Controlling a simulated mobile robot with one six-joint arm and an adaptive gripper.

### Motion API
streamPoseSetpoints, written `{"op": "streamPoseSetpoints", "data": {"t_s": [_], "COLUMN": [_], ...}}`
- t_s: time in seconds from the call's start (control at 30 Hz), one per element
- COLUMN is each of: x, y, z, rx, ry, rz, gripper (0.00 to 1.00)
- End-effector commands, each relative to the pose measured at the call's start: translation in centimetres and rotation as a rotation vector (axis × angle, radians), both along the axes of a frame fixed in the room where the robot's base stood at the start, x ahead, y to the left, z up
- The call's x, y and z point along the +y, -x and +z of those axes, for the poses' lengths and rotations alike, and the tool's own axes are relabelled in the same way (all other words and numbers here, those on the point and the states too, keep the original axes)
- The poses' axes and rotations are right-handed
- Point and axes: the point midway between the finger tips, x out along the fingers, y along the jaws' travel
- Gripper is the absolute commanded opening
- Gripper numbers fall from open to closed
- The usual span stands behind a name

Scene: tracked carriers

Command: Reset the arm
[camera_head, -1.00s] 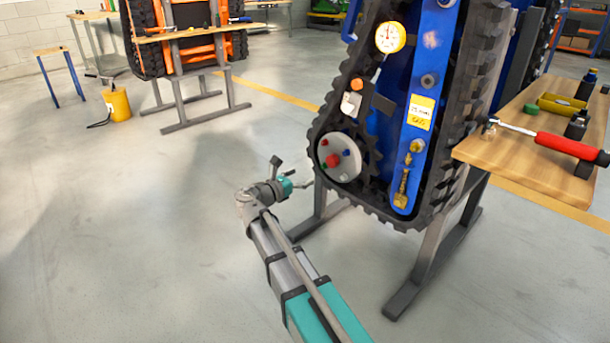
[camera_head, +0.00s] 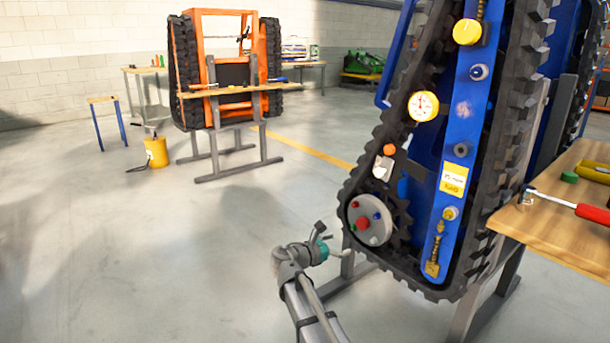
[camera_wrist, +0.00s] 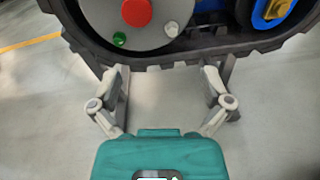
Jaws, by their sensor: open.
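My gripper (camera_wrist: 164,88) is open and empty in the wrist view, its two grey fingers spread apart below the black track. In the head view my gripper (camera_head: 335,243) is small, at the lower middle, left of the stand. The blue tracked carrier (camera_head: 460,150) stands upright with a black rubber track around it. Near its lower left end is a grey disc (camera_head: 369,220) with a red centre knob and small coloured knobs. The wrist view shows the disc's red knob (camera_wrist: 137,12) and a green knob (camera_wrist: 119,39) ahead of the fingers.
A wooden bench (camera_head: 560,225) with a red-handled tool (camera_head: 590,212) stands at the right. An orange tracked carrier (camera_head: 228,70) stands on a frame at the back. A yellow canister (camera_head: 156,152) is on the floor. The floor at left is clear.

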Motion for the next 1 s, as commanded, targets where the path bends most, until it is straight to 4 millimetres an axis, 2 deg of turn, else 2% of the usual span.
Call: {"op": "streamPoseSetpoints", "data": {"t_s": [0.1,0.3,0.5,0.77,1.0], "x": [-2.3,-5.7,-7.6,-8.1,-7.0], "y": [1.8,5.5,9.6,15.1,19.0], "z": [-0.7,-3.0,-5.0,-6.5,-6.7], "rx": [-0.055,-0.188,-0.328,-0.505,-0.627], "ry": [-0.162,-0.503,-0.823,-1.175,-1.387], "rz": [-0.065,-0.242,-0.479,-0.862,-1.214], "gripper": [0.98,0.98,0.98,0.98,0.98]}}
